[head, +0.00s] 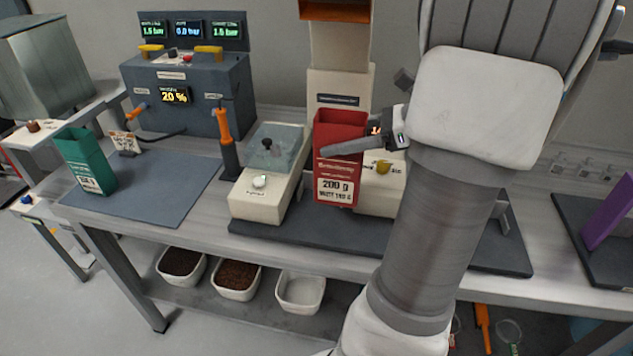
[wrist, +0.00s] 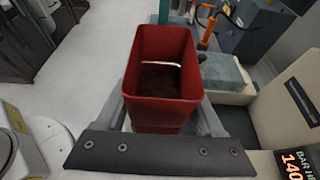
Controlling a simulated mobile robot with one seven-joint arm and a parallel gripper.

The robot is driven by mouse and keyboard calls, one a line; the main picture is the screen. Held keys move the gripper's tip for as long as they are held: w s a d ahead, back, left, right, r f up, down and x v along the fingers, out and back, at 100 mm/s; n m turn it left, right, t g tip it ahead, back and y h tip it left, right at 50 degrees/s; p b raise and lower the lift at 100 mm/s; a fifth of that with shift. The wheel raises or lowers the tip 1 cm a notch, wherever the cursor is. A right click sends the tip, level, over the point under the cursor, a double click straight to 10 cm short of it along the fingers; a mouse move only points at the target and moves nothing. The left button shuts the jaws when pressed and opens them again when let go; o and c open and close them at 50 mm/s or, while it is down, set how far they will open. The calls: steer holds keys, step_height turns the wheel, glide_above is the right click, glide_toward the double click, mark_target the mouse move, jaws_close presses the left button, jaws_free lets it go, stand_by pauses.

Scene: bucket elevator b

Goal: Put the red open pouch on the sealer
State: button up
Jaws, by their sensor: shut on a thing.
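The red open pouch (head: 336,165) stands upright in my gripper (head: 352,145), its white label reading 200 g. In the wrist view the pouch (wrist: 163,118) has an open mouth, with dark brown contents and a pale strip inside. My gripper's fingers (wrist: 163,112) lie on either side of it, shut on it. The sealer appears to be the cream machine (head: 381,195) with a yellow knob, right behind the pouch and partly hidden by it and my arm. Its heat display (wrist: 293,165) shows at the lower right. I cannot tell whether the pouch's bottom touches anything.
A cream unit with a clear lid (head: 262,186) stands just left of the pouch. A green pouch (head: 85,160) stands on the blue-grey mat (head: 165,197). A dark control box (head: 190,97) is behind. A purple pouch (head: 608,212) stands at far right.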

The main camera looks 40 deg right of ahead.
steer(key=w+d+f+b, duration=0.2)
steer(key=w+d+f, duration=0.2)
steer(key=w+f, duration=0.6)
steer(key=shift+w+f+b, duration=0.15)
steer(key=shift+f+b, duration=0.15)
steer(key=shift+b, duration=0.1)
steer(key=shift+f, duration=0.15)
steer(key=o, duration=1)
steer(key=p+v, duration=0.1)
steer(key=v, duration=0.6)
steer(key=shift+s+d+r, duration=0.15)
steer(key=shift+s+r, duration=0.05)
steer(key=shift+s, duration=0.05)
